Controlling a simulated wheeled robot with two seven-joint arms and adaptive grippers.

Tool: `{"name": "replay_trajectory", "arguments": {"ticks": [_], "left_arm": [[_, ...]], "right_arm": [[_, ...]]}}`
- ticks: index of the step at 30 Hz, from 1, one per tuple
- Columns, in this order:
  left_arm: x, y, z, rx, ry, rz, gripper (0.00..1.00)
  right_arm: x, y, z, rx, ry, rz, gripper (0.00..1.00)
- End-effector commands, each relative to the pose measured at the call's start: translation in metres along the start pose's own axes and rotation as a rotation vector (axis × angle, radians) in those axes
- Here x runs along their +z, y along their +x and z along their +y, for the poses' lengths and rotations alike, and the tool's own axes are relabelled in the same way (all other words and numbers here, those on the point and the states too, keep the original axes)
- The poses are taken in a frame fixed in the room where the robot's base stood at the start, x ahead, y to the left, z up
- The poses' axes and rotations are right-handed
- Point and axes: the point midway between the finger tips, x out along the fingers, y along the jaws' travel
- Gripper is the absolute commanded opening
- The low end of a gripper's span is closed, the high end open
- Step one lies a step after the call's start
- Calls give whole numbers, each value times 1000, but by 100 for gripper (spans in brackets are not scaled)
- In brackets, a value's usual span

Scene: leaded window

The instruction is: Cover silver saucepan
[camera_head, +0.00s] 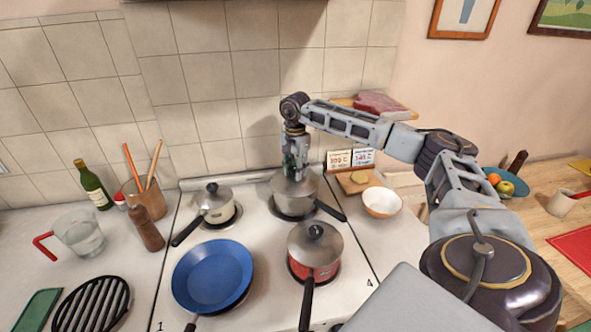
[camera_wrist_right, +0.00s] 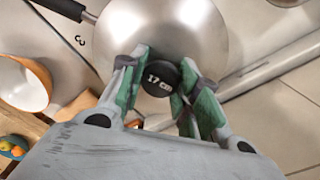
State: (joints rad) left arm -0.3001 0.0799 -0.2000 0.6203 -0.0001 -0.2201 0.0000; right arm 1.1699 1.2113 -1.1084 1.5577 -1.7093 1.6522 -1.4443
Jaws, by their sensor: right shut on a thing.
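The silver saucepan (camera_head: 295,206) stands on the back right of the stove, its dark handle pointing to the lower right. A silver lid (camera_head: 279,183) is at its top; it also shows in the right wrist view (camera_wrist_right: 185,30). My right gripper (camera_head: 293,172) is over the saucepan, with its green fingers (camera_wrist_right: 163,72) shut on the lid's black knob (camera_wrist_right: 160,78), marked 17 CM. I cannot tell whether the lid rests fully on the rim. The inside of the saucepan is hidden. My left gripper is not in view.
A cream lidded pot (camera_head: 217,208) stands left of the saucepan, and a red lidded pot (camera_head: 314,256) in front. A blue pan (camera_head: 211,275) is at front left. A white bowl (camera_head: 381,202) stands to the right. The tiled wall (camera_head: 215,85) is close behind.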

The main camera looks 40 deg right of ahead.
Motion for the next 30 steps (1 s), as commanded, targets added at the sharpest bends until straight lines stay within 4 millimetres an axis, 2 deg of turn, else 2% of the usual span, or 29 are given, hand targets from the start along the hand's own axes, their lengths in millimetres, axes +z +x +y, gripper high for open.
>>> {"name": "replay_trajectory", "arguments": {"ticks": [10,11,15,17,23,29,30], "left_arm": [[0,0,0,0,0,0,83],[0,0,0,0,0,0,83],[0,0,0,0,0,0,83],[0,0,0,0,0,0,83],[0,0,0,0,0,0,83],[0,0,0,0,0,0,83],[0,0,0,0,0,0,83]], "right_arm": [[0,0,0,-1,0,0,3],[0,0,0,-1,0,0,35],[0,0,0,0,0,0,53],[0,0,0,0,0,0,57],[0,0,0,0,0,0,57],[0,0,0,1,0,0,82],[0,0,0,1,0,0,82]]}}
